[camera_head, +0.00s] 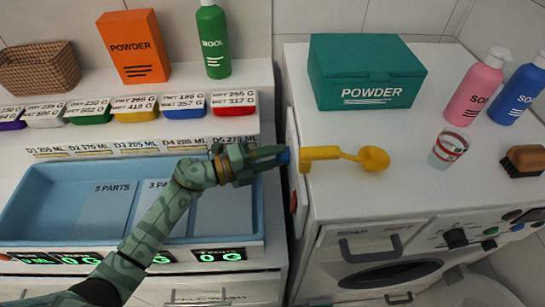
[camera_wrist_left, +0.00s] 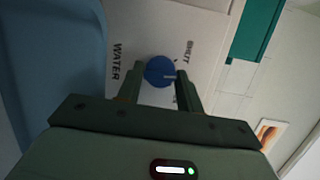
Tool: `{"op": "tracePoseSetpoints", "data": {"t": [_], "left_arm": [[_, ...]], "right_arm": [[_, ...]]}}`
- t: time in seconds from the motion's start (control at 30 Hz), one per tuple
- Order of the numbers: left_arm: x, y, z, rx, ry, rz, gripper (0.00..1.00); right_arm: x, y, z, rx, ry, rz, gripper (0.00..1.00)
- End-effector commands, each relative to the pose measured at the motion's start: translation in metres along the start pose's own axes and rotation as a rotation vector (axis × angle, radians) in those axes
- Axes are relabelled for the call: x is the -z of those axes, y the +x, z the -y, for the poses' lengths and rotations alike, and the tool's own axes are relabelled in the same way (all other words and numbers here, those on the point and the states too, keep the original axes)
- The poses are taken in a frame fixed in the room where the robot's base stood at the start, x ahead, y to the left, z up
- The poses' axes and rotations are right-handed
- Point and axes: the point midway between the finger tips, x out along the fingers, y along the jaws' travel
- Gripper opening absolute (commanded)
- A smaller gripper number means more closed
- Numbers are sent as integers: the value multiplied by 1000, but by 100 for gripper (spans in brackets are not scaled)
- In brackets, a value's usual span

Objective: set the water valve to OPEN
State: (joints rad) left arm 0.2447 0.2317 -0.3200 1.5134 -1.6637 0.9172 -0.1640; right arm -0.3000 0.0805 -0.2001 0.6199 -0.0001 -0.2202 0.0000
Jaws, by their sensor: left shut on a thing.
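The water valve is a round blue knob (camera_wrist_left: 159,71) on a white panel with the words WATER and SHUT printed around it. A pale mark on the knob points to the right in the left wrist view. Another label there is mostly hidden by a finger. In the head view the knob (camera_head: 283,157) shows at the left side of the white washing machine. My left gripper (camera_head: 272,154) is shut on the knob, with one finger on each side, as the left wrist view (camera_wrist_left: 160,82) also shows. My right gripper is not in view.
A yellow scoop (camera_head: 345,154) lies on the washing machine top near the knob. A teal powder box (camera_head: 365,72), a glass (camera_head: 448,150), bottles and a brush (camera_head: 523,160) stand there too. A blue tray (camera_head: 60,200) lies under my left arm.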

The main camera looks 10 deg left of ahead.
Motion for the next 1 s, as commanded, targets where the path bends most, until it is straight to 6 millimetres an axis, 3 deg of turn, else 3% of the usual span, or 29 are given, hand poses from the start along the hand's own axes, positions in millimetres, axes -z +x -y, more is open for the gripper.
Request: {"op": "tracePoseSetpoints", "data": {"t": [0.37,0.4,0.47,0.87,1.0], "left_arm": [[0,0,1,1,7,1,14],[0,0,1,1,7,1,42],[0,0,1,1,7,1,56],[0,0,0,1,5,0,56],[0,-9,0,0,5,1,56]], "right_arm": [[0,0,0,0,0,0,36],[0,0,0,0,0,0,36],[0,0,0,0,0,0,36],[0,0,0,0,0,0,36],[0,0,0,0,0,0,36]]}}
